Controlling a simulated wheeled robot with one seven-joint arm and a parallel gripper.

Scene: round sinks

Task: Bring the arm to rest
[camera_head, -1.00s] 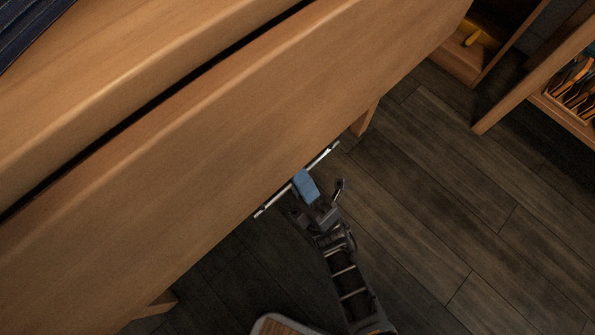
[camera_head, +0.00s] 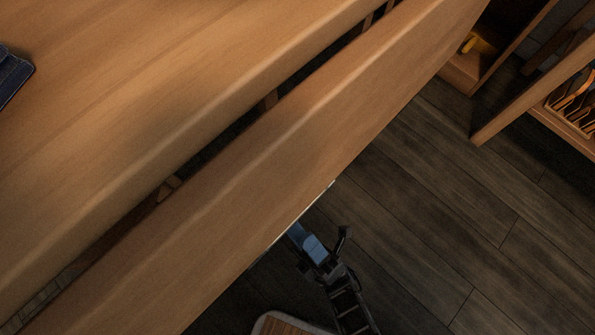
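My gripper (camera_head: 297,233) is low in the middle of the picture, at the end of my dark arm. It is by a thin silver handle bar (camera_head: 320,200) that runs along the lower edge of a wooden front panel (camera_head: 250,190). A pale blue part shows on the gripper's top. The fingertips are at or under the panel's edge and are too dark and hidden to read. I cannot tell whether they touch or grip the bar.
A wooden top (camera_head: 190,90) fills the upper left, with a dark gap between it and the panel. Open wooden shelving (camera_head: 500,120) stands at upper right. The plank floor (camera_head: 440,220) at right is clear.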

